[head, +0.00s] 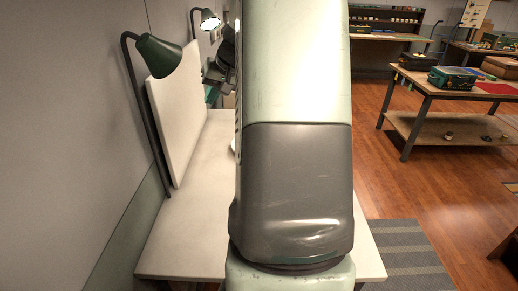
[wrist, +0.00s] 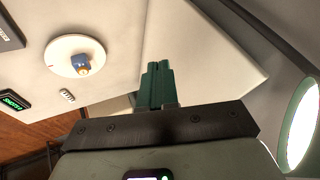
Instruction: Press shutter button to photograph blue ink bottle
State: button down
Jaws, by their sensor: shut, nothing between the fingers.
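The blue ink bottle (wrist: 83,64) stands on a round white disc (wrist: 62,45) on the white surface, at the upper left of the wrist view. A dark block with a green lit label (wrist: 14,100) sits at the left edge of that view; its text is too small to read surely, and I cannot tell if it is the shutter button. My gripper (wrist: 157,68) shows green fingers pressed together and empty. It is apart from the bottle, to its right in that view. In the head view my own arm hides the bottle and the disc.
A small light piece (wrist: 67,96) lies near the disc, and a dark device (wrist: 8,30) is at the top left corner. A white backing panel (head: 174,112) and a green desk lamp (head: 158,55) stand along the left of the white table (head: 185,235).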

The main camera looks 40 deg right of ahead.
jog(key=s+d+f+m+h, duration=0.1)
jog(key=s+d+f, duration=0.3)
jog(key=d+f, duration=0.3)
jog(key=s+d+f+m+t+h, duration=0.1)
jog(key=s+d+f, duration=0.3)
jog(key=d, duration=0.9)
jog(key=s+d+f+m+t+h, duration=0.1)
jog(key=s+d+f+m, duration=0.2)
jog(key=d+f, duration=0.7)
jog(key=shift+s+f, duration=0.3)
jog(key=shift+s, duration=0.35)
jog(key=shift+f, duration=0.1)
jog(key=shift+f, duration=4.3)
jog(key=shift+f, duration=0.4)
jog(key=shift+a+f, duration=0.1)
jog(key=shift+f, duration=0.35)
jog(key=shift+r, duration=0.85)
